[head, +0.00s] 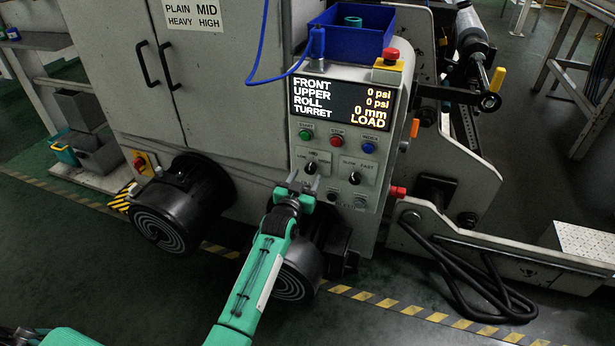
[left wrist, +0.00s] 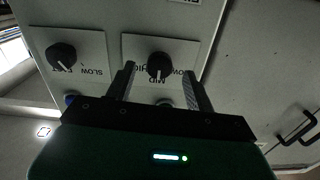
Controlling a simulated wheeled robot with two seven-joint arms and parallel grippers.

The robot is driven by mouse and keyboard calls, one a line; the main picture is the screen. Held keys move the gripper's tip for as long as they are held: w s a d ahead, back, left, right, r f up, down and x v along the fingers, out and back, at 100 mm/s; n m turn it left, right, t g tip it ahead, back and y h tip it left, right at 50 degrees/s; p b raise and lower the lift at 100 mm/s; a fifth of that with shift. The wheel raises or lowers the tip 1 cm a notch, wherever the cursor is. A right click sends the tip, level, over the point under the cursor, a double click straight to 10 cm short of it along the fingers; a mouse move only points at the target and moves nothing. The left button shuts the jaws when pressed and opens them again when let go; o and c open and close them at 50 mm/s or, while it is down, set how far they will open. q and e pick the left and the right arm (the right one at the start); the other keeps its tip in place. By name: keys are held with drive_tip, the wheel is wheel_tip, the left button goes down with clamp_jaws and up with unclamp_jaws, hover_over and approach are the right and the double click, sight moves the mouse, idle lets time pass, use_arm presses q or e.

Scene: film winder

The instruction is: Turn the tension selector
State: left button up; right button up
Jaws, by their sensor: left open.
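The tension selector is a black knob (head: 310,168) on the left plate of the grey control panel (head: 372,133). The left wrist view shows the panel upside down, with this knob (left wrist: 159,64) between my left fingers and a pale pointer mark at its lower edge. My left gripper (head: 303,181) is open in front of the panel, just below the knob in the head view. In the left wrist view its fingers (left wrist: 159,80) stand on either side of the knob, with visible gaps. The knob's labels are partly hidden by the fingers. My right gripper does not show.
A second knob (head: 354,178), marked slow and fast, sits beside the selector. Green, red and blue buttons (head: 336,141) and a display (head: 341,103) reading LOAD lie above. A cabinet sign (head: 193,15) reads PLAIN MID, HEAVY HIGH. Black rollers (head: 182,205) jut out below.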

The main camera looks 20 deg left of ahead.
use_arm(q)
drive_tip(key=shift+w, duration=1.1)
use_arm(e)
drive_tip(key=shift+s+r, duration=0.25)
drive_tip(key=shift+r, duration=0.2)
use_arm(q)
drive_tip(key=shift+c, duration=0.4)
